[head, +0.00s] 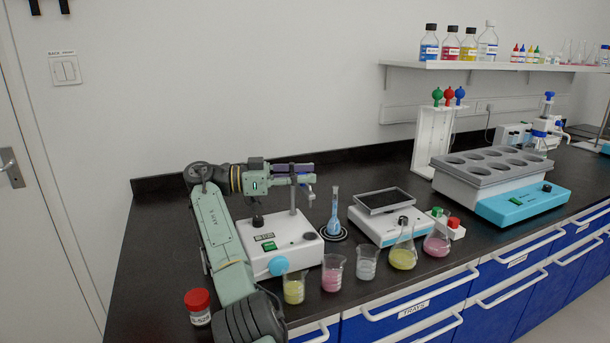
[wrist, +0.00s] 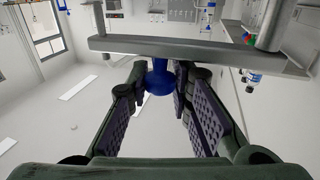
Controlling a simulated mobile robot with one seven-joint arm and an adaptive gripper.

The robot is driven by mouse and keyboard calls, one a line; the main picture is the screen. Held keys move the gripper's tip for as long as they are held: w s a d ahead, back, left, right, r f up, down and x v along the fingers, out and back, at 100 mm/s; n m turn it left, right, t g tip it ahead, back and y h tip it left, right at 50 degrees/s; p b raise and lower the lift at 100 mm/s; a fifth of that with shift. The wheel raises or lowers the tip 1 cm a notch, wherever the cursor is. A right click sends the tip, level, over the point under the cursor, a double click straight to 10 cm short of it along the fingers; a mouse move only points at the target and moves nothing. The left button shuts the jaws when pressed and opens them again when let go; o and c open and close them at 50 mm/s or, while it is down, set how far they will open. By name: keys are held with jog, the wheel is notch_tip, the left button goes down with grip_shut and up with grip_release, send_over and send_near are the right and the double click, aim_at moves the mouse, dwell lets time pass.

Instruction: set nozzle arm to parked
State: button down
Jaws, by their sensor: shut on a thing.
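The dispenser (head: 290,252) is a white box on the bench with a green switch, a light-blue dial and an upright metal post (head: 292,202). My gripper (head: 305,172) is level, at the top of this post. In the wrist view my gripper (wrist: 162,88) has its dark padded fingers on both sides of a blue knob (wrist: 159,77) and is shut on it. The knob sits under a grey bar, the nozzle arm (wrist: 180,44), which runs across the top of the wrist view. In the head view my gripper hides much of the nozzle arm.
Beakers and flasks with liquids, such as a yellow beaker (head: 294,289), line the bench front. A blue volumetric flask (head: 334,215) and a balance (head: 385,215) stand right of the dispenser. A red-lidded jar (head: 198,307) stands left. The bench's back left is clear.

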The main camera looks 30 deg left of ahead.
jog(key=c, duration=1.4)
grip_release()
notch_tip(320, 180, up, 10)
